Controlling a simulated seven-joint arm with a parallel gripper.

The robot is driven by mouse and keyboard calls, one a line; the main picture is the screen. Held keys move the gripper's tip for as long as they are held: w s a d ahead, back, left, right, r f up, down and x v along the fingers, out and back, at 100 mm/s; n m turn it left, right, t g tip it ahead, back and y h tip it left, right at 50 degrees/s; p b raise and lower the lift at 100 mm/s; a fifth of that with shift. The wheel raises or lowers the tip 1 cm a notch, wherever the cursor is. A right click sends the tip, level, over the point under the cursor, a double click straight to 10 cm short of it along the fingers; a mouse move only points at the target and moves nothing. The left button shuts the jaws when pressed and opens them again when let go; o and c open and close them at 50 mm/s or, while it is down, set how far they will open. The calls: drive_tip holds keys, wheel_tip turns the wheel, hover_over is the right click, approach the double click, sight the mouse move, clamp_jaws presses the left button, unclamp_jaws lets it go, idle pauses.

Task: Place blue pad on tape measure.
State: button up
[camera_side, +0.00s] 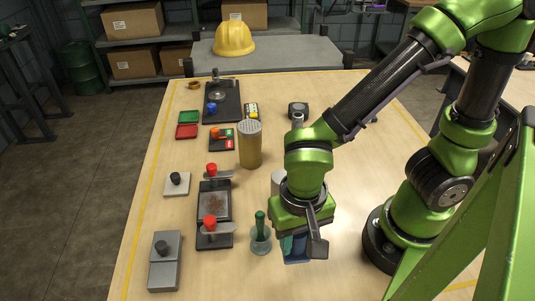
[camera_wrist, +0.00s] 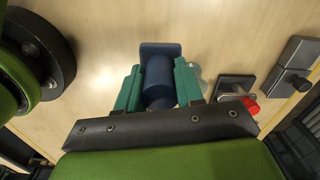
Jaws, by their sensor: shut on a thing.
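The blue pad (camera_wrist: 158,78) is a blue piece with a thick round grip and a flat, square-edged part. In the wrist view it sits between the two teal fingers of my gripper (camera_wrist: 158,88), which is shut on its grip. In the side view my gripper (camera_side: 293,243) points down near the front of the table, and the blue pad (camera_side: 297,256) shows partly below it. I cannot tell whether the pad touches the table. A dark grey boxy thing with a round face, which looks like the tape measure (camera_side: 298,109), lies farther back on the table, away from my gripper.
A tall gold cylinder (camera_side: 250,146) stands mid-table. Red-knobbed pieces (camera_side: 212,203) and a grey block (camera_side: 164,262) lie left. The wood around the tape measure is mostly clear.

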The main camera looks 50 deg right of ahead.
drive_tip(key=r, duration=0.7)
drive_tip(key=shift+w+d+r, duration=0.15)
drive_tip(key=shift+w+r, duration=0.1)
drive_tip(key=shift+r, duration=0.1)
drive_tip(key=w+d+m, duration=0.9)
drive_tip(key=w+d, duration=0.4)
drive_tip(key=w, duration=0.1)
drive_tip(key=w+d+m, duration=0.2)
drive_tip(key=d+m, duration=0.7)
drive_tip(key=d, duration=1.6)
hover_over(299, 106)
drive_tip(key=f, duration=0.6)
drive_tip(key=shift+s+a+f, duration=0.2)
drive_tip(key=shift+f, duration=0.2)
drive_tip(key=shift+w+f, duration=0.1)
drive_tip(key=shift+f, duration=1.65)
